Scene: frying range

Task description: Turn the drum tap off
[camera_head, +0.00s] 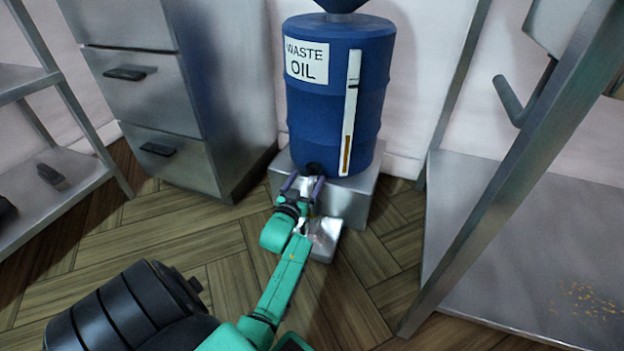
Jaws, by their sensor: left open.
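The blue drum (308,112) with a "WASTE OIL" label stands upright on a metal block (355,199) against the wall. The drum tap (313,169) is a small dark fitting at the drum's lower front, partly hidden by my gripper. My left gripper (304,182) is open right in front of the tap, its two fingers pointing at it, one on each side. I cannot tell whether the fingers touch the tap. The tap's handle position is too small to make out. My right gripper is not in view.
A metal container (325,240) sits on the floor below the tap, partly behind my left arm. A drawer cabinet (150,95) stands left of the drum. A metal shelf rack (520,230) is on the right, another (45,205) at far left.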

